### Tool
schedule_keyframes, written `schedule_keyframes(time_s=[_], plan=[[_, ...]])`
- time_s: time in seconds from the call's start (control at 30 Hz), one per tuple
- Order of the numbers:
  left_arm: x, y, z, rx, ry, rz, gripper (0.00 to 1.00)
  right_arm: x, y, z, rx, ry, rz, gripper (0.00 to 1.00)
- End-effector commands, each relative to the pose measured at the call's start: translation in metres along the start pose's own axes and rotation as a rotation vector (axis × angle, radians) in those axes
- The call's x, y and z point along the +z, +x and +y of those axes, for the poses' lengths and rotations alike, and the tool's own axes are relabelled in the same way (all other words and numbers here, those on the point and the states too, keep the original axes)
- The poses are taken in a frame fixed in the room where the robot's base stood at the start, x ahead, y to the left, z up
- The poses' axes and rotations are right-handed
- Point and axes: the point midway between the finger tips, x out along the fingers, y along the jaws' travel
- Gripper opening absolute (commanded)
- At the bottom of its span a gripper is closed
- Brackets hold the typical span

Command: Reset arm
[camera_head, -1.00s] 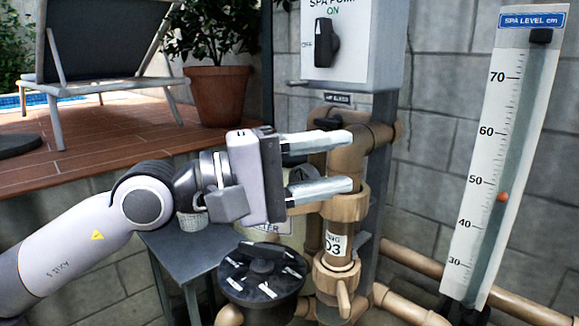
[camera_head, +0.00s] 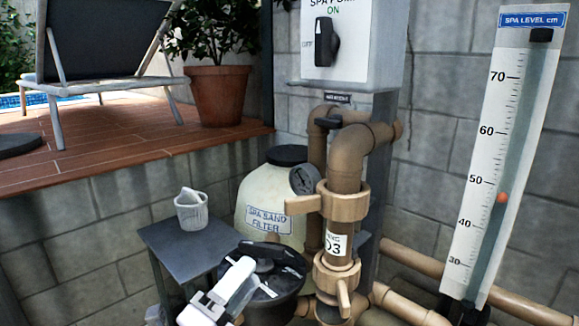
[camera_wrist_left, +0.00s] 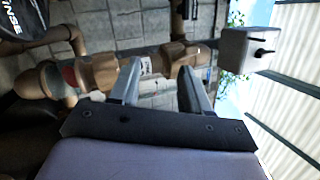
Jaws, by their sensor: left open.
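My left gripper (camera_head: 225,288) is low in the head view, in front of the black multiport valve top (camera_head: 290,282) and partly covering it in the picture. Most of my left arm is out of the frame. In the left wrist view the two fingers (camera_wrist_left: 160,80) are apart with nothing between them. Beyond them lies the tan pipework (camera_wrist_left: 98,72), which appears sideways. I cannot tell the exact gap to the valve. My right gripper is in neither current view.
Tan pipes with a handled collar (camera_head: 345,203) stand at centre. Behind are the sand filter (camera_head: 250,190) and pump switch box (camera_head: 352,60). A grey side table (camera_head: 165,240) holds a white cup (camera_head: 190,212). A level gauge (camera_head: 500,150) is right; a wooden deck (camera_head: 100,150) is left.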

Motion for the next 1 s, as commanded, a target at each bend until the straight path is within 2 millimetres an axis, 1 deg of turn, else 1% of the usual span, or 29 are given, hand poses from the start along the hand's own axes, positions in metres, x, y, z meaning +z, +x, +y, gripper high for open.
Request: schedule_keyframes(time_s=[0.03,0.17,0.2,0.27,0.3,0.37,0.4,0.47,0.5,0.57,0.6,0.7,0.73,0.8,0.87,0.9,1.0], plan=[[0.002,-0.015,0.021,0.055,-0.120,-0.043,0.47,0.000,0.000,0.000,0.000,0.000,0.000,0.43],[0.008,-0.054,0.068,0.178,-0.430,-0.168,0.47,0.000,0.000,0.000,0.000,0.000,0.000,0.43],[0.008,-0.069,0.083,0.215,-0.524,-0.211,0.47,0.000,0.000,0.000,0.000,0.000,0.000,0.43],[0.007,-0.091,0.104,0.267,-0.662,-0.280,0.47,0.000,0.000,0.000,0.000,0.000,0.000,0.43],[0.006,-0.107,0.117,0.300,-0.752,-0.330,0.47,0.000,0.000,0.000,0.000,0.000,0.000,0.43],[0.004,-0.133,0.137,0.348,-0.884,-0.408,0.47,0.000,0.000,0.000,0.000,0.000,0.000,0.43],[0.000,-0.151,0.150,0.379,-0.972,-0.463,0.47,0.000,0.000,0.000,0.000,0.000,0.000,0.43],[-0.005,-0.179,0.167,0.421,-1.099,-0.551,0.47,0.000,0.000,0.000,0.000,0.000,0.000,0.43],[-0.009,-0.198,0.178,0.445,-1.180,-0.612,0.47,0.000,0.000,0.000,0.000,0.000,0.000,0.43],[-0.016,-0.227,0.191,0.479,-1.293,-0.703,0.47,0.000,0.000,0.000,0.000,0.000,0.000,0.43],[-0.021,-0.244,0.199,0.497,-1.362,-0.761,0.47,0.000,0.000,0.000,0.000,0.000,0.000,0.43],[-0.033,-0.283,0.212,0.529,-1.502,-0.891,0.47,0.000,0.000,0.000,0.000,0.000,0.000,0.43],[-0.035,-0.292,0.214,0.536,-1.532,-0.923,0.47,0.000,0.000,0.000,0.000,0.000,0.000,0.43],[-0.041,-0.309,0.218,0.545,-1.591,-0.983,0.47,0.000,0.000,0.000,0.000,0.000,0.000,0.43],[-0.044,-0.319,0.221,0.550,-1.624,-1.019,0.47,0.000,0.000,0.000,0.000,0.000,0.000,0.43],[-0.045,-0.323,0.221,0.552,-1.637,-1.034,0.47,0.000,0.000,0.000,0.000,0.000,0.000,0.43],[-0.047,-0.327,0.222,0.552,-1.653,-1.049,0.47,0.000,0.000,0.000,0.000,0.000,0.000,0.43]])
